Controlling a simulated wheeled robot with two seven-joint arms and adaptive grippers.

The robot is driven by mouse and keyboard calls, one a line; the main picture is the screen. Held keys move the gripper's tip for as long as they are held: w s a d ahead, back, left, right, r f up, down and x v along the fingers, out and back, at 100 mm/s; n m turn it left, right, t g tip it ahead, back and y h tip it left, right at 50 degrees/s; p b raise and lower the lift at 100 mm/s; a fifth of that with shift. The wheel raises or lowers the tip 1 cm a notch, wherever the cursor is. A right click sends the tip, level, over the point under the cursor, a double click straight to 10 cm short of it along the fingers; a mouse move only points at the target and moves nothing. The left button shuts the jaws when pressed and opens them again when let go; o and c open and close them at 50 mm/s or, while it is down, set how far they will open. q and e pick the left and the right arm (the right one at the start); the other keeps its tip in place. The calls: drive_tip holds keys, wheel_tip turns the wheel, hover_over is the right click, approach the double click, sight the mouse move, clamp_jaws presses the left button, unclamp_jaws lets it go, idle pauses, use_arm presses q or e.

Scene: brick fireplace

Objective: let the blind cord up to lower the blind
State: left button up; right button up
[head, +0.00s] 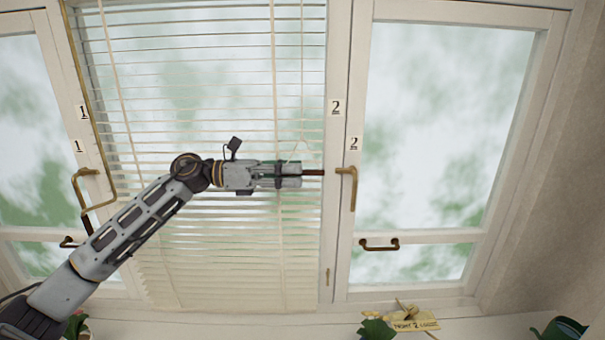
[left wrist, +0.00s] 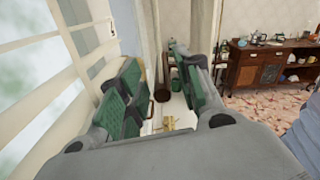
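The white slatted blind (head: 200,110) hangs over the middle window, its lower slats (head: 215,285) closely spaced near the sill. The pale blind cord (head: 302,90) hangs down its right side and bends into a loop just above my left gripper (head: 290,174). That gripper reaches rightward in front of the blind. A dark brown piece (head: 313,172) shows just beyond its tips; I cannot tell if it is the cord's pull. My right gripper is out of view.
A brass window handle (head: 348,185) is close to the right of the gripper. Another brass handle (head: 85,185) is on the left frame. A yellow sign (head: 413,320) and plants are along the sill. A wooden cabinet (left wrist: 270,68) stands farther off.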

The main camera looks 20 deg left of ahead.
use_arm(q)
drive_tip(key=v, duration=0.8)
drive_tip(key=shift+s+a, duration=0.2)
drive_tip(key=shift+a, duration=0.1)
drive_tip(key=shift+a+r, duration=0.1)
idle(0.5)
